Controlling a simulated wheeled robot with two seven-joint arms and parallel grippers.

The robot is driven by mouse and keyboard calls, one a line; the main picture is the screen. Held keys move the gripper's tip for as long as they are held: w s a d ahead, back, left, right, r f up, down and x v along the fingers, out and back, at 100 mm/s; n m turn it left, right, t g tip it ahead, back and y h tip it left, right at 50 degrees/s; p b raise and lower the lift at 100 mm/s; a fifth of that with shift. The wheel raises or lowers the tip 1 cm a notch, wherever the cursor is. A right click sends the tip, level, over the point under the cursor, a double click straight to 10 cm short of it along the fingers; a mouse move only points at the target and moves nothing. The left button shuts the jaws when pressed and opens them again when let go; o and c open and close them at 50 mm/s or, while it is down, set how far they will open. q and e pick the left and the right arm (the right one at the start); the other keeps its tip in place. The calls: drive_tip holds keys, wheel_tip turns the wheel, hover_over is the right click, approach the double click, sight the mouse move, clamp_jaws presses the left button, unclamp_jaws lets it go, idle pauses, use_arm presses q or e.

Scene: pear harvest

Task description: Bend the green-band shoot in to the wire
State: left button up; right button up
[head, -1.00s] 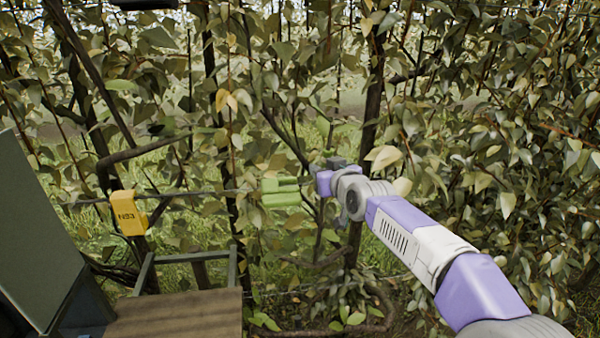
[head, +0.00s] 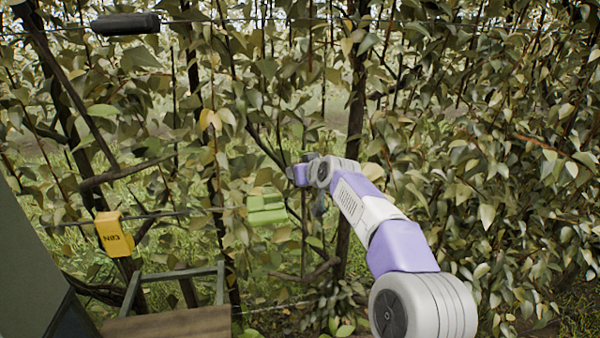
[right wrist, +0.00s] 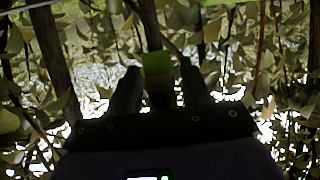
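In the right wrist view, an upright brown shoot (right wrist: 150,25) with a green band (right wrist: 157,63) stands between the two dark fingers of my right gripper (right wrist: 159,72). The fingers look apart, with a narrow gap beside the band; contact is not clear. In the head view my right gripper (head: 301,173) is among the leaves at the centre, and its fingertips are hard to make out. A light green clip-like block (head: 266,207) is left of and below it, in line with the wire (head: 165,215). My left gripper is not in view.
A yellow tag (head: 113,233) marked N83 hangs on the wire at the left. A dark cylinder (head: 125,23) is on the upper wire. Trunks and dense leaves fill the right side. A wooden board (head: 170,324) and green frame (head: 180,274) are at lower left.

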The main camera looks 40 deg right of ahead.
drive_tip(key=b+v, duration=0.1)
drive_tip(key=v, duration=0.6)
drive_tip(key=shift+s, duration=0.15)
drive_tip(key=shift+r, duration=0.1)
idle(0.4)
